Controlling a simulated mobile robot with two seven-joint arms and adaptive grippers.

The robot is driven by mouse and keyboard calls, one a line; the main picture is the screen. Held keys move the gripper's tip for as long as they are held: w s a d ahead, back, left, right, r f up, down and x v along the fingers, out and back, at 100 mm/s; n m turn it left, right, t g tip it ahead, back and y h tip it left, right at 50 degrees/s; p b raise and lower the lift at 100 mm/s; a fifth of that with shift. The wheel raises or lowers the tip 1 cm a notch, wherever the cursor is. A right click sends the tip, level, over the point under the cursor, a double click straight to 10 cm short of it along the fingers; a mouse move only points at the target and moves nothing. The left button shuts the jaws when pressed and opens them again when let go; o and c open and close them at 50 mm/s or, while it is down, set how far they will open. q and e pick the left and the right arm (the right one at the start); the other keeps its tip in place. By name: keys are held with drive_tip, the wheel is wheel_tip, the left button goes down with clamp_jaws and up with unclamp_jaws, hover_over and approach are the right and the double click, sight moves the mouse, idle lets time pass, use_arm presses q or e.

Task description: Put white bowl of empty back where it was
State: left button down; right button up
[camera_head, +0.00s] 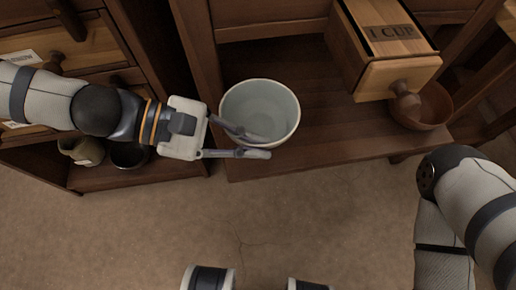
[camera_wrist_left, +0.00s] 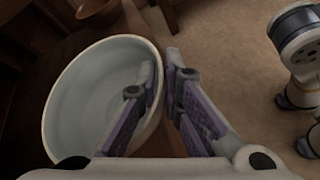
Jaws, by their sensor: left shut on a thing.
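The white bowl (camera_head: 262,108) is upright and looks empty, over the front left part of the wooden shelf (camera_head: 330,138). It also shows large in the left wrist view (camera_wrist_left: 88,92). My left gripper (camera_head: 268,146) reaches in from the left and is shut on the bowl's near rim, one finger inside the wall and one outside. In the left wrist view the fingers (camera_wrist_left: 166,72) pinch that rim. I cannot tell whether the bowl's base touches the shelf. My right arm (camera_head: 470,205) shows at the right, but its gripper is out of view.
An open drawer (camera_head: 398,77) marked "1 CUP" juts out above the shelf at the right. A brown wooden bowl (camera_head: 432,108) sits partly beneath it. Another cabinet at the left holds a pale jar (camera_head: 82,150) and a dark pot (camera_head: 129,154). The floor in front is clear.

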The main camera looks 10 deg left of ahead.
sight(260, 120)
use_arm(q)
drive_tip(key=shift+w+d+f, duration=0.15)
drive_tip(key=shift+w+f, duration=0.1)
drive_tip(key=shift+f, duration=0.15)
drive_tip(key=f, duration=0.1)
drive_tip(key=f+b, duration=0.2)
drive_tip(key=f, duration=0.1)
drive_tip(key=shift+w+d, duration=0.15)
drive_tip(key=shift+w, duration=0.15)
drive_tip(key=shift+r, duration=0.25)
drive_tip(key=c, duration=2.1)
unclamp_jaws()
drive_tip(key=shift+f, duration=0.15)
drive_tip(key=o, duration=0.3)
drive_tip(key=shift+o, duration=0.2)
use_arm(e)
drive_tip(key=shift+s+f+g, duration=0.3)
drive_tip(key=shift+s+f, duration=0.25)
drive_tip(key=shift+f, duration=0.25)
